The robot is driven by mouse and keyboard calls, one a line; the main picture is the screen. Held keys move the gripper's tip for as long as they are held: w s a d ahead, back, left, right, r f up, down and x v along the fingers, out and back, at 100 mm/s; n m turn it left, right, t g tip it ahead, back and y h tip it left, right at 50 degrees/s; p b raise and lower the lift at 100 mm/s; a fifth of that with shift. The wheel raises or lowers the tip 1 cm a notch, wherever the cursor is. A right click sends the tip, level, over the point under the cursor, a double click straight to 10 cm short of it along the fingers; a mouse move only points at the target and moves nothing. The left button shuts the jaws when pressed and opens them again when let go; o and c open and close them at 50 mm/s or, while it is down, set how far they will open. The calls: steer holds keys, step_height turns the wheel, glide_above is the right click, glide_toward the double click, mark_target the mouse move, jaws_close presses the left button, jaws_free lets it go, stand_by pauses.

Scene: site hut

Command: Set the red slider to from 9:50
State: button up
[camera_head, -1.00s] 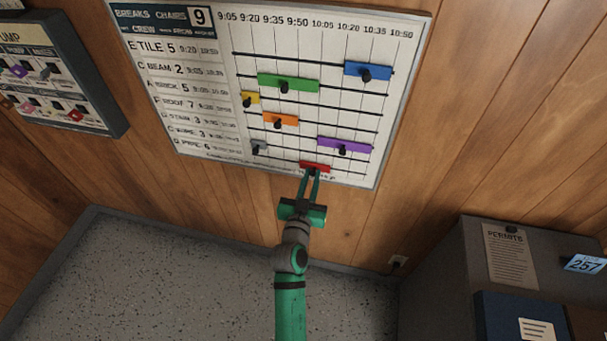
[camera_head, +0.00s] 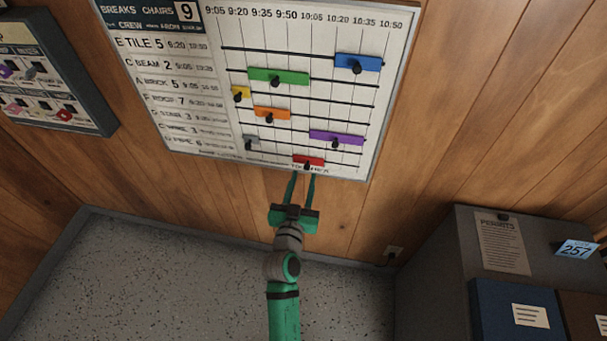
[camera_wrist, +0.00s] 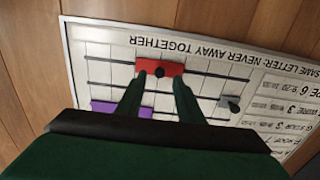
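The wall board (camera_head: 190,130) shows time columns and coloured sliders on horizontal rails. The red slider (camera_head: 308,160) is on the lowest rail, with a black knob at its middle. Its left end appears close to the line under 9:50; the exact alignment is too small to tell. My gripper (camera_head: 302,174) is open just below the slider. In the wrist view the red slider (camera_wrist: 143,67) appears upside down, and its knob shows between the two spread fingertips of my gripper (camera_wrist: 160,82). Neither finger visibly grips the knob.
Orange (camera_head: 280,115), yellow, green and blue sliders are higher. A grey cabinet (camera_head: 450,250) stands at right; the floor (camera_head: 150,280) at left is clear.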

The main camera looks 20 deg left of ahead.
steer(key=s+d, duration=0.1)
steer(key=s, duration=0.6)
steer(key=shift+s+d, duration=0.15)
steer(key=shift+s, duration=0.1)
steer(key=s+d+f+g, duration=0.1)
steer(key=s+d+f, duration=0.35)
steer(key=s, duration=0.35)
steer(key=s+d+h, duration=0.1)
steer(key=s+d, duration=0.4)
steer(key=s, duration=0.6)
steer(key=s+d+r+m+g+h, duration=0.1)
steer(key=s+d, duration=0.5)
steer(key=s, duration=0.6)
steer(key=shift+r, duration=0.25)
stand_by(0.5)
